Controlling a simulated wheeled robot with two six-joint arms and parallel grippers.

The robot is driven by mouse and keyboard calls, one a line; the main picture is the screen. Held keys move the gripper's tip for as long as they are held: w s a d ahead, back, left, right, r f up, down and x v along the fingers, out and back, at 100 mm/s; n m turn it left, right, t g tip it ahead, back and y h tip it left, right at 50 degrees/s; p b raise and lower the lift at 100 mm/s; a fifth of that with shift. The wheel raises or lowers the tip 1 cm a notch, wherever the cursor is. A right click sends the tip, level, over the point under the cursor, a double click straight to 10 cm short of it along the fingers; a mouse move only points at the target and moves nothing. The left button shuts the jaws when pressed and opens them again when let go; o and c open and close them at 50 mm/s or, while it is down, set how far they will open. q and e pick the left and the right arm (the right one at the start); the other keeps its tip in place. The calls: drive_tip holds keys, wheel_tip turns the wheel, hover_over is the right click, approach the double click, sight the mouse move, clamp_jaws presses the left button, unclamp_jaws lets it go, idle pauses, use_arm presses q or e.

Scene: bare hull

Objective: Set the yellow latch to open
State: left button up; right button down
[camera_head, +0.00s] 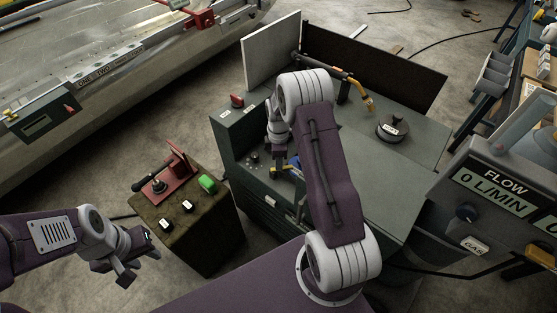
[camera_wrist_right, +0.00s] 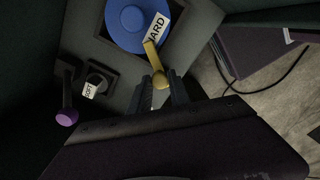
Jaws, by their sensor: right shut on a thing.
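The yellow latch (camera_wrist_right: 153,58) is a short lever with a round knob, in front of a blue disc (camera_wrist_right: 133,22) in the right wrist view. A white label on the disc ends in "ARD". My right gripper (camera_wrist_right: 162,88) is shut on the latch at its knob end. In the head view my right gripper (camera_head: 279,160) is at the near left side of the dark green cabinet, and a bit of yellow (camera_head: 276,169) shows by it; my arm hides much there. My left gripper (camera_head: 138,268) is open and empty at the lower left.
A purple-knobbed lever (camera_wrist_right: 67,116) and a small labelled black knob (camera_wrist_right: 97,84) sit left of the latch. The green cabinet (camera_head: 390,165) carries a black round lid (camera_head: 393,126) and a torch (camera_head: 350,78). A box with a green button (camera_head: 208,184) stands between my arms.

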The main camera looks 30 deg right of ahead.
drive_tip(key=m+p, duration=0.1)
drive_tip(key=m, duration=0.2)
drive_tip(key=shift+s+a+r+p, duration=0.1)
drive_tip(key=shift+s+r+p, duration=0.1)
drive_tip(key=shift+p, duration=0.15)
drive_tip(key=m, duration=0.2)
drive_tip(key=m+p, duration=0.1)
drive_tip(key=m, duration=0.1)
drive_tip(key=shift+s+a, duration=0.25)
drive_tip(key=shift+s+a+f+m+p, duration=0.15)
drive_tip(key=shift+m+p, duration=0.15)
drive_tip(key=shift+m, duration=0.8)
drive_tip(key=shift+w+a+r+m+p, duration=0.15)
drive_tip(key=shift+m+p, duration=0.15)
drive_tip(key=shift+m, duration=0.8)
drive_tip(key=shift+s+a+f+m+p, duration=0.15)
drive_tip(key=shift+m+p, duration=0.15)
drive_tip(key=shift+m, duration=0.8)
drive_tip(key=c, duration=1.2)
unclamp_jaws()
